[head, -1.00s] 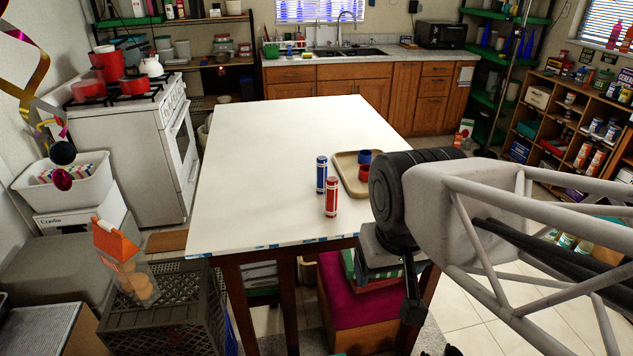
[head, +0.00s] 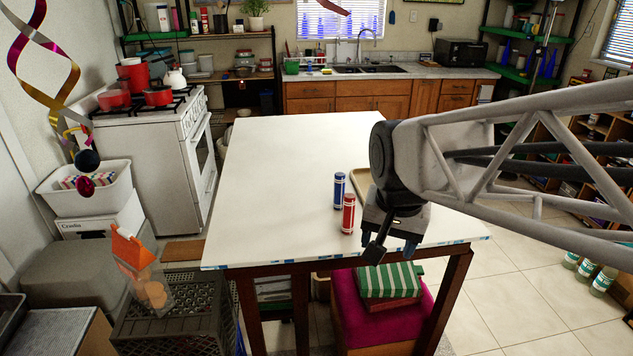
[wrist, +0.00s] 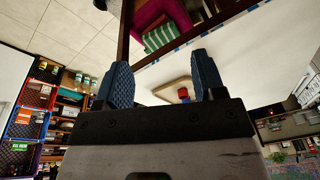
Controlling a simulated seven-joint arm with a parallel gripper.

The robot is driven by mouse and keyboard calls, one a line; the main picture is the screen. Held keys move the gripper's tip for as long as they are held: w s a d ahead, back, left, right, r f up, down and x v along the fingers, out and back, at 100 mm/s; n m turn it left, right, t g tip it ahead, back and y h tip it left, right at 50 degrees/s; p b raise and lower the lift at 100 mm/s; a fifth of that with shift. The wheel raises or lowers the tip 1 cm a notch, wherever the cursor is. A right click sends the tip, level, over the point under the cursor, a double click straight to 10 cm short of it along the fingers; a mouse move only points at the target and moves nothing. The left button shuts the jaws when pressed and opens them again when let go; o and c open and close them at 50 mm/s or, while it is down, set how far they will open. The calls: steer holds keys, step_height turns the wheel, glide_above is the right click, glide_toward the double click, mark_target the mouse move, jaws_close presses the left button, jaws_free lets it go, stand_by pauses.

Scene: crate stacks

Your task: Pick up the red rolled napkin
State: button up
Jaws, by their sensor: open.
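The red rolled napkin (head: 348,213) stands upright near the front edge of the white table (head: 290,190), with pale bands around it. A blue rolled napkin (head: 339,189) stands upright just behind it. My gripper (head: 392,248) is just right of the red napkin in the head view, apart from the blue one; I cannot tell whether it touches the red one. In the wrist view my gripper (wrist: 163,75) has its two blue fingers spread with nothing held between them. I cannot make out the red napkin surely in the wrist view.
A beige tray (head: 361,182) lies behind the napkins, mostly hidden by my arm. In the wrist view the tray (wrist: 158,88) shows beyond the fingers with small red and blue things. The table's left side is clear. A magenta-topped stool stands under the front edge.

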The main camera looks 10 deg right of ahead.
steer(key=w+m+g, duration=0.1)
steer(key=w+m, duration=0.6)
steer(key=w, duration=0.7)
steer(key=m+g, duration=0.1)
steer(key=m, duration=0.7)
glide_above(349, 196)
steer(key=f, duration=0.4)
steer(key=shift+s+f, duration=0.25)
steer(key=shift+w+f+m, duration=0.1)
steer(key=shift+w+m, duration=0.15)
steer(key=shift+m, duration=0.05)
steer(key=shift+f, duration=0.15)
steer(key=shift+f, duration=1.15)
steer(key=shift+f, duration=0.15)
steer(key=shift+w+f, duration=0.1)
steer(key=shift+f, duration=2.35)
